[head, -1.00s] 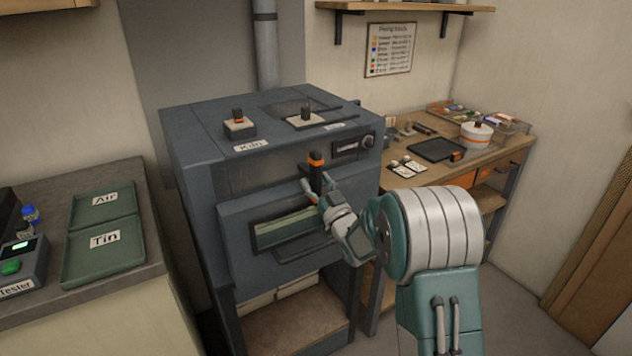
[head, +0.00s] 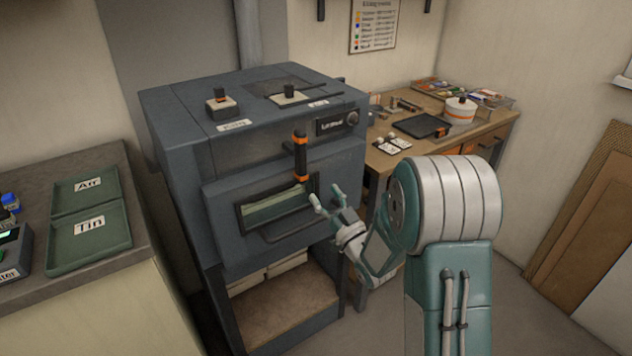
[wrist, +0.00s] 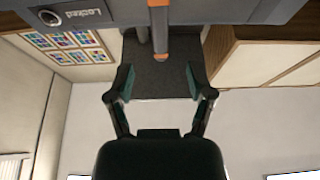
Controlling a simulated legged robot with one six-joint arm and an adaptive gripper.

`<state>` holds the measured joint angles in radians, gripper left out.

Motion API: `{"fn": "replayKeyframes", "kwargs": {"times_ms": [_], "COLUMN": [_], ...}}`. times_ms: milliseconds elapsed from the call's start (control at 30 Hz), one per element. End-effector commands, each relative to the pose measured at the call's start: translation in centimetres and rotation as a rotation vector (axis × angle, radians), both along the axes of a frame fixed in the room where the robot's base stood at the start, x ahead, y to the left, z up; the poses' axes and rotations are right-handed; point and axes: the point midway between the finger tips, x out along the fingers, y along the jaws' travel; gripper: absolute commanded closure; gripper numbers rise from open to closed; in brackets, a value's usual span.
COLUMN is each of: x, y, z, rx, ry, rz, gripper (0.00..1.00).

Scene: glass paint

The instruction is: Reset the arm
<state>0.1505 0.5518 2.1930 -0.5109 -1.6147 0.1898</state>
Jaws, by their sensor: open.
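My gripper (head: 328,198) is open and empty in front of the grey kiln (head: 190,150). It is below and to the right of the kiln's upright black handle (head: 300,157) with orange bands, and apart from it. In the wrist view, my gripper (wrist: 162,82) has its two fingers spread with nothing between them. The orange-banded handle (wrist: 160,22) shows beyond the fingertips there. The kiln door has a glowing pale-green window slot (head: 277,206), and it looks closed. A panel marked "Locked" (wrist: 84,14) shows in the wrist view.
A bench with green Air (head: 87,188) and Tin (head: 90,240) trays stands at the left. A wooden worktable (head: 405,165) with a black tray (head: 423,126) and a white pot (head: 460,110) stands at the right. Brown boards (head: 590,205) lean on the right wall. Floor beside my arm is clear.

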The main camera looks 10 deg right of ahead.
Motion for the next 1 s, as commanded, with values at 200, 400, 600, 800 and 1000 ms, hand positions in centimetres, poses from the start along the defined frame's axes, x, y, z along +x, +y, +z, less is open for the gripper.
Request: {"fn": "replayKeyframes", "kwargs": {"times_ms": [200,400,600,800,1000], "x": [-0.5,-0.4,-0.3,-0.1,-1.8], "y": [-0.2,-0.2,-0.2,-0.6,-1.7], "z": [-0.2,-0.2,0.5,3.0,5.1], "rx": [0.0,-0.001,-0.022,-0.121,-0.199], "ry": [0.0,0.0,0.024,0.185,0.383], "rz": [-0.001,0.0,-0.019,-0.131,-0.251], "gripper": [0.31,0.31,0.31,0.31,0.31]}}
